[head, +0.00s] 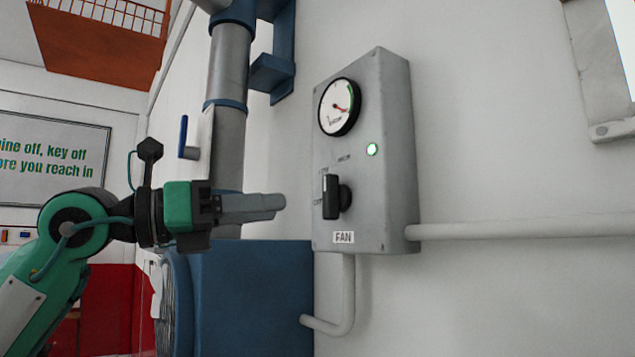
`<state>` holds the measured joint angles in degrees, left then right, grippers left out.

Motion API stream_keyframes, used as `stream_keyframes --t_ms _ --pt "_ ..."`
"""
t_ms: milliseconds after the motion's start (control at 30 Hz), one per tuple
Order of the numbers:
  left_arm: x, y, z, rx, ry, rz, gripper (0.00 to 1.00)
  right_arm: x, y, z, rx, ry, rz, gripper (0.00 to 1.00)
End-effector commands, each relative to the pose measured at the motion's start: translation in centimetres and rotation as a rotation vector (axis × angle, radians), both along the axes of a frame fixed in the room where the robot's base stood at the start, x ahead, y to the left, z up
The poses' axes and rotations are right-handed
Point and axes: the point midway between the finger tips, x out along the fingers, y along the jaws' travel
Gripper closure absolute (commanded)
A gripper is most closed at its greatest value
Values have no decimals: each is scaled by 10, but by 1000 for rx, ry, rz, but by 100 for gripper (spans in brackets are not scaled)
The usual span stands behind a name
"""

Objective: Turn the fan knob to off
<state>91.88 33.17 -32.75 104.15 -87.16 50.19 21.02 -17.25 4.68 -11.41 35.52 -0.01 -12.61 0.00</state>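The fan knob (331,197) is black, with a bar handle standing about upright on a round base. It sits low on the grey control box (378,215), above the FAN label (344,238). Small markings around the knob are too small or too covered to read surely. A green lamp (372,149) glows on the box. My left gripper (283,205) points right at the knob from its left, with a gap between fingertips and knob. Its grey fingers overlap from this side, so their opening cannot be told. My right gripper is not in view.
A round gauge (339,107) with a red needle is above the knob. A grey duct (227,90) with a blue lever (184,136) stands behind my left arm. A blue housing (255,295) is below. Conduit (520,229) runs right along the clear wall.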

Motion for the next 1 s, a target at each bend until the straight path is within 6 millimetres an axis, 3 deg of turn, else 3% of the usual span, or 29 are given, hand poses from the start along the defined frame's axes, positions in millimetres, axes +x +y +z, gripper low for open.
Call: stream_keyframes --t_ms 33,200,433,1000 --pt "-3 7 13 43 -29 55 60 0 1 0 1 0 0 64" --pt "-6 28 38 140 -71 197 60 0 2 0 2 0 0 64" --pt "-3 33 49 176 -83 259 60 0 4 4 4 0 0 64" --pt "59 -54 51 175 -81 254 60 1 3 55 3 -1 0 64"
